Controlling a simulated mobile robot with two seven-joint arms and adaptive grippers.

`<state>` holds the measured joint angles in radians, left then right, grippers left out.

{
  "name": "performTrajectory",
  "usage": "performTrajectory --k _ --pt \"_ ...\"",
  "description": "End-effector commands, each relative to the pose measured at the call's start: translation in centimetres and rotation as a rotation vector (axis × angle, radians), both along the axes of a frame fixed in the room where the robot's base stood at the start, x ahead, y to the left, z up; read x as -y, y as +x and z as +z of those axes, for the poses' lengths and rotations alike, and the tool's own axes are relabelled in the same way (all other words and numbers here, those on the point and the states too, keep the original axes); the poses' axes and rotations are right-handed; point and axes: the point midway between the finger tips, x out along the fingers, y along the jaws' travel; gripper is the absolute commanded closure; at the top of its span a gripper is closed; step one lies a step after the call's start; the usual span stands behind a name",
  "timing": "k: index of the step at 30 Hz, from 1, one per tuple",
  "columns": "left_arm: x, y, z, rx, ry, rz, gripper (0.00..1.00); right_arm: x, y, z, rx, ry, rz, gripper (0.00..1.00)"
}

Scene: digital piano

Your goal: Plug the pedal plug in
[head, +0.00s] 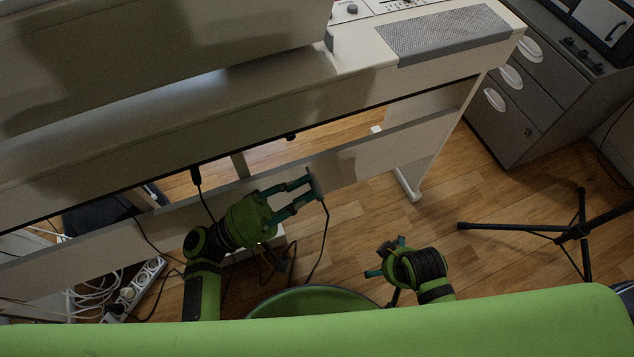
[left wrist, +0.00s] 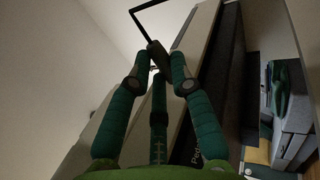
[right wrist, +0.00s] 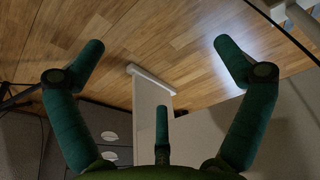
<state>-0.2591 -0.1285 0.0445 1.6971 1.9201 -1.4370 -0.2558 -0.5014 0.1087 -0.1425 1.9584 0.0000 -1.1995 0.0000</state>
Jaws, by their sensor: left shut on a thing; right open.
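My left gripper (head: 308,187) is shut on the dark pedal plug (left wrist: 156,54), which sits between its fingertips in the left wrist view. The plug's black cable (head: 325,232) hangs from the fingertips to the floor in the head view. The gripper is in front of the pale digital piano (head: 345,75), near its lower crossbar. Lettering starting "Ped" (left wrist: 195,157) shows on a dark strip of the piano in the left wrist view; the socket itself cannot be made out. My right gripper (right wrist: 160,60) is open and empty, low over the floor to the right.
Another black plug (head: 195,174) with a cable hangs at the piano's underside. A power strip (head: 143,282) and tangled white cables lie at lower left. A green rounded seat (head: 480,322) spans the front. A black stand (head: 572,232) and grey drawers (head: 520,105) stand at right.

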Motion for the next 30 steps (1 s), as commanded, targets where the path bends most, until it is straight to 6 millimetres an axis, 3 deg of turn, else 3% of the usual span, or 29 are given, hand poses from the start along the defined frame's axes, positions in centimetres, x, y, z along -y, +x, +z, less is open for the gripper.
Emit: performTrajectory --k 16,30 --pt "-0.2 -0.1 -0.4 0.006 -0.008 0.008 1.00 0.0 0.1 0.6 0.006 0.000 -0.001 0.00" --pt "-1.4 3.4 -0.5 0.008 -0.007 0.008 1.00 0.1 0.3 5.0 0.035 0.002 -0.005 0.00"
